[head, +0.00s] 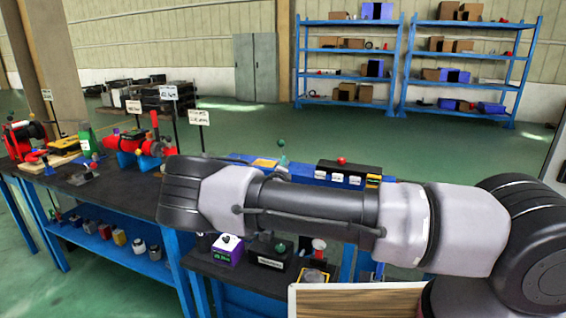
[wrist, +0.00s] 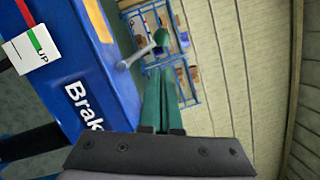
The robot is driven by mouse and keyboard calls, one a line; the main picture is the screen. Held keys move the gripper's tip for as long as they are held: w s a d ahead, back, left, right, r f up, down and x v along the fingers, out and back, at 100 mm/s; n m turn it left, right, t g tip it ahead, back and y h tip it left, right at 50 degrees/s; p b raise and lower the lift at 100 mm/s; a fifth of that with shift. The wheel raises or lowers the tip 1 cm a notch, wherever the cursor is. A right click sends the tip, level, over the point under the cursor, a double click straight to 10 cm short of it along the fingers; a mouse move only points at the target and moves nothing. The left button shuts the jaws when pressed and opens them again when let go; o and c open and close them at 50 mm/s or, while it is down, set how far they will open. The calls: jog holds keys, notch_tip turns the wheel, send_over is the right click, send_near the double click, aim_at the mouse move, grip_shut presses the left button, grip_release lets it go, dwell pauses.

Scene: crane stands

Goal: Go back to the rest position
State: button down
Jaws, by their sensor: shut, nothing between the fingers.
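I see no contact with either. In the head view my arm stretches leftward across the front of the stand. My gripper does not show there, and part of the bench is hidden behind the arm.
A dark-topped bench (head: 70,202) with red devices (head: 143,142) and signs stands at left. A control box with a red knob (head: 342,160) is just behind my arm. Purple (head: 228,248) and black boxes sit below it. Blue shelves (head: 350,56) stand far back, beyond open green floor.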

jog(key=shift+d, duration=0.1)
jog(key=s+d+r+m+g+h, duration=0.3)
jog(key=s+d+m+g, duration=0.15)
jog(key=d+m, duration=0.55)
jog(key=s+d+r+m+g+h, duration=0.25)
jog(key=d+r+m+g, duration=0.2)
jog(key=d+m, duration=0.55)
jog(key=s+d+r+m+g+h, duration=0.3)
jog(key=s+d+m+g, duration=0.15)
jog(key=d+m, duration=0.6)
jog(key=s+d+r+m+g+y, duration=0.3)
jog(key=s+r+m+y, duration=0.5)
jog(key=s+m, duration=0.4)
jog(key=s+a+r+m+t+y, duration=0.2)
jog(key=s+r+m, duration=0.3)
jog(key=s, duration=0.3)
jog(key=s+a+r+m+t+y, duration=0.2)
jog(key=s+a+r+m, duration=0.2)
jog(key=s+r, duration=0.4)
jog(key=shift+s+a+r+m+t, duration=0.15)
jog(key=shift+a+r+m+t, duration=0.15)
jog(key=shift+m+t, duration=0.05)
jog(key=shift+y, duration=0.25)
